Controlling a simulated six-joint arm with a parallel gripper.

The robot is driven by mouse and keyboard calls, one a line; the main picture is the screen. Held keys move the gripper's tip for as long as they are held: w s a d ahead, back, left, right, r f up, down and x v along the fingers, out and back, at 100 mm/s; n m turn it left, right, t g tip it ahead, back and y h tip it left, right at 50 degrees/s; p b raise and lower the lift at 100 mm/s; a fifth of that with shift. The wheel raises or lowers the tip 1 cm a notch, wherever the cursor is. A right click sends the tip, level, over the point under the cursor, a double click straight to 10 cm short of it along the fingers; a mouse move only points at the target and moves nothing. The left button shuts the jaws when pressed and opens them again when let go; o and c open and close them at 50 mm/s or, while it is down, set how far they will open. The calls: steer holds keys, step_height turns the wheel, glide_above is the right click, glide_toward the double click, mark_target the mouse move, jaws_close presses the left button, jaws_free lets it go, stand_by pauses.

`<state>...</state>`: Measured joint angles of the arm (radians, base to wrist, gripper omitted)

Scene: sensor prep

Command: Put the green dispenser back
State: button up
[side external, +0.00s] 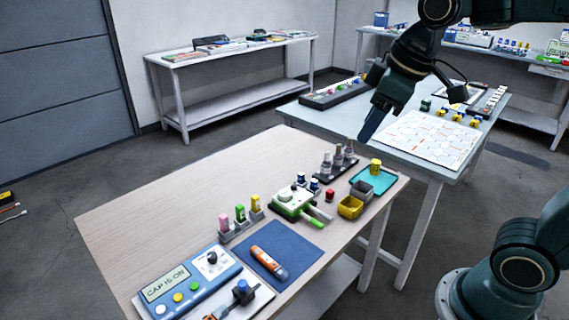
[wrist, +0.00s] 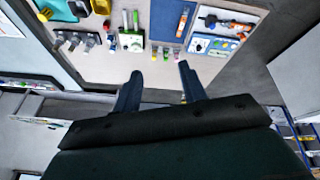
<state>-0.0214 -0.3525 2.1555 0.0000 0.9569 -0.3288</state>
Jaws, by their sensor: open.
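A small green upright container (side external: 240,212), which fits the green dispenser, stands in a grey rack (side external: 233,232) between a pink one (side external: 223,221) and a yellow one (side external: 255,203). The same row shows small in the wrist view, with the green one (wrist: 166,51) in the middle. My gripper (side external: 369,128) hangs in the air, above and beyond the right end of the wooden table. In the wrist view my gripper (wrist: 157,75) is open, with nothing between its fingers. A dark green item (side external: 426,104) stands on the far table; I cannot tell what it is.
On the wooden table (side external: 150,200) are a green-and-white device (side external: 291,203), a teal tray (side external: 385,182), grey and yellow bins, a blue mat (side external: 290,245) and a blue panel reading "CAP IS ON" (side external: 190,285). The table's left half is clear. A white gridded sheet (side external: 420,138) lies on the far table.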

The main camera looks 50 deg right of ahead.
steer(key=s+f+m+t, duration=0.1)
steer(key=s+f+m, duration=0.3)
steer(key=s, duration=0.6)
steer(key=shift+s+d, duration=0.3)
steer(key=shift+s, duration=0.1)
stand_by(0.6)
